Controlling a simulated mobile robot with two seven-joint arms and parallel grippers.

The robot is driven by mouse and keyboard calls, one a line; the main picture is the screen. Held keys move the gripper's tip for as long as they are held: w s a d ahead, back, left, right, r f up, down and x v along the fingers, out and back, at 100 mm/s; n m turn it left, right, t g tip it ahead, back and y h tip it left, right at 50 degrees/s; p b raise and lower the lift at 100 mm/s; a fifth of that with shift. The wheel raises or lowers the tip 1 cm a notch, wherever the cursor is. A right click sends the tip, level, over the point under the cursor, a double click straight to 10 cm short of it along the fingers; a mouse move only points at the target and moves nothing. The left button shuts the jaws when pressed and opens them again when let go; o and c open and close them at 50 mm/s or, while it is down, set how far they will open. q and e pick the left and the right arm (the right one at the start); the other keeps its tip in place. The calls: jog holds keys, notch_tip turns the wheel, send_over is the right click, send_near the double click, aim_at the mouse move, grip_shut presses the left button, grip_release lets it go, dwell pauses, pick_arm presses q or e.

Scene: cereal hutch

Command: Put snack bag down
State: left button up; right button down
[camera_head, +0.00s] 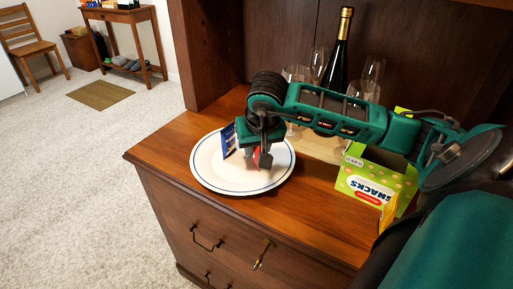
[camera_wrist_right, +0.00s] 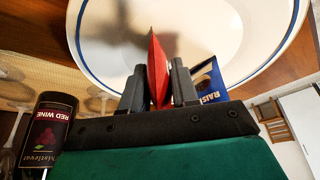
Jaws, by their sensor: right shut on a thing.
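My right gripper (camera_head: 257,160) reaches in from the right over the white, blue-rimmed plate (camera_head: 212,178). It is shut on a red snack bag (camera_head: 264,160), which is mostly hidden by the gripper in the head view. In the right wrist view, the thin red bag (camera_wrist_right: 156,66) stands edge-on between the two fingers (camera_wrist_right: 158,88), with the plate (camera_wrist_right: 215,35) beyond. I cannot tell whether the bag touches the plate. A blue raisin box (camera_head: 229,140) stands at the plate's back left, close beside the gripper; it also shows in the right wrist view (camera_wrist_right: 208,84). My left gripper is not in view.
A green snacks box (camera_head: 369,187) stands right of the plate, with a yellow item (camera_head: 388,212) in front. A wine bottle (camera_head: 337,52) and several glasses stand at the back. The wooden top (camera_head: 160,150) is clear left of the plate, near its edge.

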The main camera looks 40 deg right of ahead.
jog(key=shift+f, duration=0.2)
jog(key=c, duration=0.8)
grip_release()
jog(key=shift+c, duration=0.2)
jog(key=shift+r, duration=0.2)
jog(key=shift+r, duration=0.35)
jog(key=p+v, duration=0.2)
jog(key=v, duration=0.9)
jog(key=shift+r, duration=0.2)
jog(key=shift+s+a+p, duration=0.1)
jog(key=shift+s+p, duration=0.05)
jog(key=shift+p, duration=0.2)
